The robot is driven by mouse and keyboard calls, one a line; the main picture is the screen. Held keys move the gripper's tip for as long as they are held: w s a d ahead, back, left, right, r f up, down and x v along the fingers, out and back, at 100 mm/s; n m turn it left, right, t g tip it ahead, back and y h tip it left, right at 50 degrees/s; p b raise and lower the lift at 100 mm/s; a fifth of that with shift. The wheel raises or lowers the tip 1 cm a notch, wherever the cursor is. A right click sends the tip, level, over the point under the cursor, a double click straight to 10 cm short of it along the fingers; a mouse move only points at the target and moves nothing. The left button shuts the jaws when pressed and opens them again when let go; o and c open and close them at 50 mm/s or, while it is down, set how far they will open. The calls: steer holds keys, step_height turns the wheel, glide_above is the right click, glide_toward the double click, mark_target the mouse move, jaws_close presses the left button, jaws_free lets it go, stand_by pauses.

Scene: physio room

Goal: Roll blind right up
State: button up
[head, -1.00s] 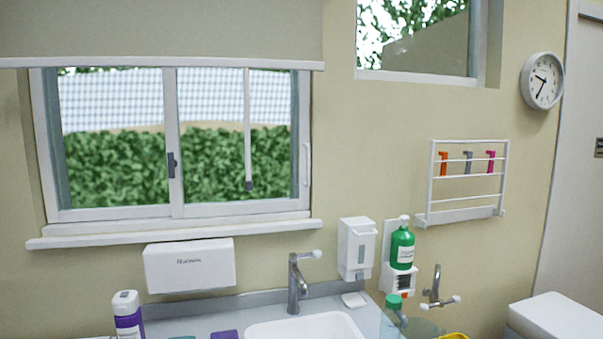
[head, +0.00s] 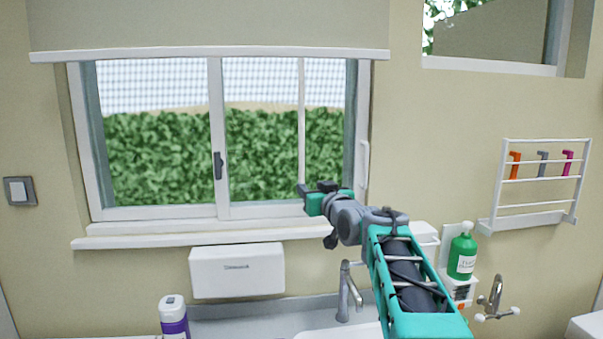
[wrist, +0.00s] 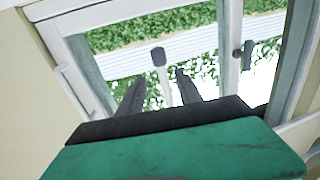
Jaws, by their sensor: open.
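The grey-beige blind (head: 210,24) hangs over the top of the window, its white bottom bar (head: 210,53) a little below the top of the frame. A thin pale wand (head: 301,110) hangs from the bar in front of the right pane. Its lower end is hidden by my gripper (head: 315,188) in the head view. In the wrist view the wand's dark end (wrist: 158,56) shows, with its pale rod running between the fingers of my gripper (wrist: 160,98). The fingers are open and apart. I cannot tell whether either touches the wand.
The window has a dark latch (head: 218,165) mid-frame and a white sill (head: 150,236). Below stand a white dispenser box (head: 238,271), a tap (head: 344,290) and a purple-white bottle (head: 173,317). A green bottle (head: 462,252) and a wire rack (head: 540,185) are at right.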

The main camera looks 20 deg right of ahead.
mark_target(302, 181)
steer(key=w+p, duration=0.1)
steer(key=w, duration=0.3)
steer(key=w+p, duration=0.2)
steer(key=w, duration=0.1)
steer(key=shift+w+a+r, duration=0.15)
steer(key=shift+w+r, duration=0.05)
steer(key=shift+w, duration=0.15)
jaws_close()
stand_by(1.0)
